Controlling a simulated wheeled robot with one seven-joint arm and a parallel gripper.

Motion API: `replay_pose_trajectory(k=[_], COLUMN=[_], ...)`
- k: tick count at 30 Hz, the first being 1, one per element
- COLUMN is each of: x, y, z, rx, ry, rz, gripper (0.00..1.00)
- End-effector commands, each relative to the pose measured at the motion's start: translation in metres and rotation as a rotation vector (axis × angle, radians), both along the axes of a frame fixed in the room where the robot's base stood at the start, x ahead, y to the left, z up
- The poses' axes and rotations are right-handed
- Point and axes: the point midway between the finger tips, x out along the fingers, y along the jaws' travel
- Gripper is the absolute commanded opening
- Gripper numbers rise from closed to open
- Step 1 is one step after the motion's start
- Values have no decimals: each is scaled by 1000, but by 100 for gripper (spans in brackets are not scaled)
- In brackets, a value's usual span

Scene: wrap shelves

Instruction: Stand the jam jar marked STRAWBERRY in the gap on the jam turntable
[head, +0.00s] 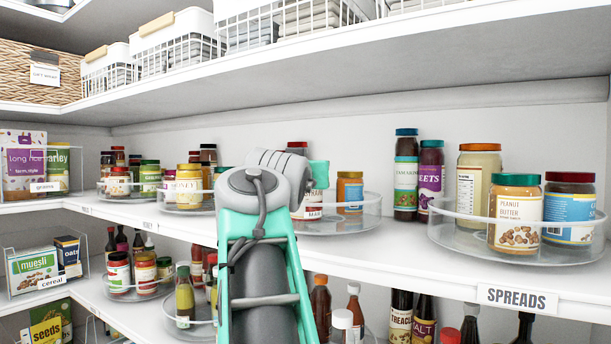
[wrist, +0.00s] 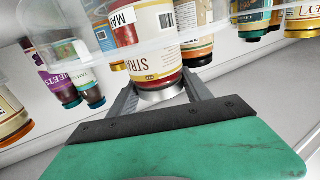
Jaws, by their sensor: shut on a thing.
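The jam jar marked STRA… (wrist: 152,45), with a cream label and red lid, is between the fingers of my gripper (wrist: 160,86) in the wrist view, which shows the shelf upside down. My gripper is shut on it near the lid. The clear rim of the jam turntable (wrist: 105,50) crosses the view at the jar. I cannot tell whether its base touches the turntable.
A spreads turntable (head: 455,238) with a peanut butter jar (head: 515,212) stands at the right. More turntables with jars are at the left. A shelf with baskets (head: 178,50) hangs above.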

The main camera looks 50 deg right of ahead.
Motion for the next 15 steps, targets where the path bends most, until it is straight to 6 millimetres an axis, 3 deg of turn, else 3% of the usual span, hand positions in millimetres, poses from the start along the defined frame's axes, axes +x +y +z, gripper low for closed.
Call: replay_pose_trajectory(k=[12,13,15], x=[-1,-1,-1], y=[1,0,0], z=[-9,-11,-10], rx=[-6,-2,-2], ry=[-6,-3,-3], rz=[0,0,0], gripper=[0,59,65])
